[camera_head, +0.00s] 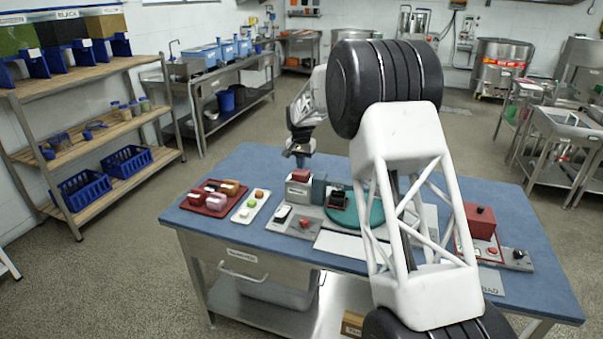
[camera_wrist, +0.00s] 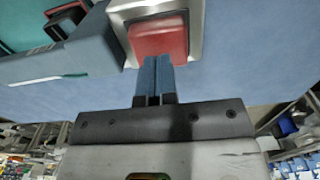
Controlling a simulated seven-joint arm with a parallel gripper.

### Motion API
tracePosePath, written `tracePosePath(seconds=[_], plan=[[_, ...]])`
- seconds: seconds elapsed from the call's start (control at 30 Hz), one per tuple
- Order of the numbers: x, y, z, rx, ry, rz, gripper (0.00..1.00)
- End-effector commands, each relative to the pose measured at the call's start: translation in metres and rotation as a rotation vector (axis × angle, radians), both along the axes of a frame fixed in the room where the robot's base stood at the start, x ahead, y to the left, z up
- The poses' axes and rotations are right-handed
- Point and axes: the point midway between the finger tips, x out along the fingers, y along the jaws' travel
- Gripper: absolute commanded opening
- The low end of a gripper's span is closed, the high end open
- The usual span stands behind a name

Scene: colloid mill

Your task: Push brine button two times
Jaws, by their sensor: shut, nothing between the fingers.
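A red square button (camera_wrist: 160,38) in a silver frame fills the top middle of the wrist view. In the head view, a red button (camera_head: 301,174) tops a small grey box (camera_head: 298,190) on the blue table. I cannot read any brine label on it. My gripper (camera_wrist: 160,60) is shut and empty, with its blue fingertips over the near edge of the button. In the head view my gripper (camera_head: 300,157) points down just above the box. I cannot tell whether the fingertips touch the button or whether it is pressed in.
A grey-blue block (camera_head: 319,188) and a green round plate (camera_head: 352,212) stand right of the button. A red tray (camera_head: 206,207) and a white tray (camera_head: 241,214) lie to the left. A red box (camera_head: 479,219) stands at the table's right. My arm hides part of the table.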

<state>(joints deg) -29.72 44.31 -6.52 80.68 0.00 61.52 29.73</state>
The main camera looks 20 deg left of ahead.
Motion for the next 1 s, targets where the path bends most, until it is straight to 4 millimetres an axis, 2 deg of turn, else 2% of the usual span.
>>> tracePosePath(seconds=[1.0], plan=[[0.000, 0.000, -0.014, 0.000, 0.000, 0.000, 0.00]])
